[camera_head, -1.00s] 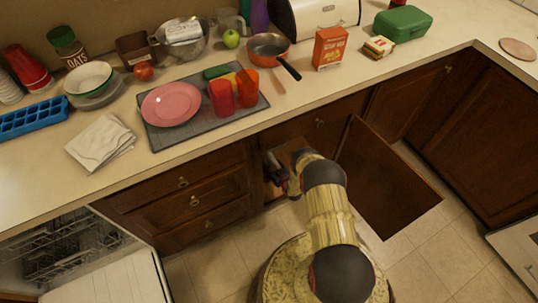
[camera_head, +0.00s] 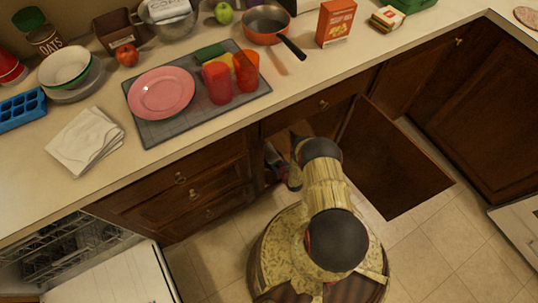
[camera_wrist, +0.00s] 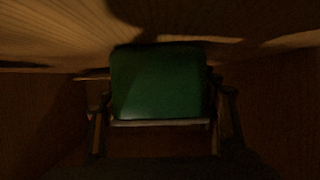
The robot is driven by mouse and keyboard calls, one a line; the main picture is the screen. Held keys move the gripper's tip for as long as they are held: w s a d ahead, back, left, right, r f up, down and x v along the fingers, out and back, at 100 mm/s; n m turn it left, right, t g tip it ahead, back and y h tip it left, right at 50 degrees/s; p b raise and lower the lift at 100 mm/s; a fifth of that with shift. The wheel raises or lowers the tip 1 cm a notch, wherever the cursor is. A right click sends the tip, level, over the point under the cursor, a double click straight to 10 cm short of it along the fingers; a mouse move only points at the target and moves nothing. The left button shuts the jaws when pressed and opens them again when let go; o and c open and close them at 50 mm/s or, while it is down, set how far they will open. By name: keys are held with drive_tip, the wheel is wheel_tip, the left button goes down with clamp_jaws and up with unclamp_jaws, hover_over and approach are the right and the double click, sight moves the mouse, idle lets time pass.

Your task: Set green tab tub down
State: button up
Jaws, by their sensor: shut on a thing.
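In the wrist view a green tub (camera_wrist: 158,82) with a paler edge along its lower side sits between the two fingers of my gripper (camera_wrist: 160,108). The gripper is shut on it. The view is dark, with wood-coloured surfaces close around, so I cannot tell whether the tub touches a surface beneath it. In the head view my gripper's end is at the open cabinet (camera_head: 318,117) under the counter; its fingertips and the tub are hidden there.
The open cabinet door (camera_head: 390,160) stands to the right of my arm. Drawers (camera_head: 180,193) are on the left, and an open dishwasher (camera_head: 110,275) is at lower left.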

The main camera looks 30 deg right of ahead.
sight(275, 161)
drive_tip(key=shift+s+f, duration=0.15)
drive_tip(key=shift+f, duration=0.35)
drive_tip(key=o, duration=1.2)
drive_tip(key=shift+s+d+f, duration=0.1)
drive_tip(key=shift+d, duration=0.05)
drive_tip(key=shift+o, duration=0.2)
drive_tip(key=shift+w+r, duration=0.2)
drive_tip(key=shift+r, duration=0.05)
drive_tip(key=shift+s+r, duration=0.15)
drive_tip(key=shift+s, duration=0.15)
drive_tip(key=p+v, duration=0.1)
drive_tip(key=v, duration=0.2)
drive_tip(key=p+v, duration=0.2)
drive_tip(key=v, duration=0.2)
drive_tip(key=p+v, duration=0.1)
drive_tip(key=v, duration=0.3)
drive_tip(key=shift+s+r, duration=0.1)
drive_tip(key=shift+r, duration=0.35)
drive_tip(key=shift+r+p, duration=0.1)
drive_tip(key=shift+p, duration=0.2)
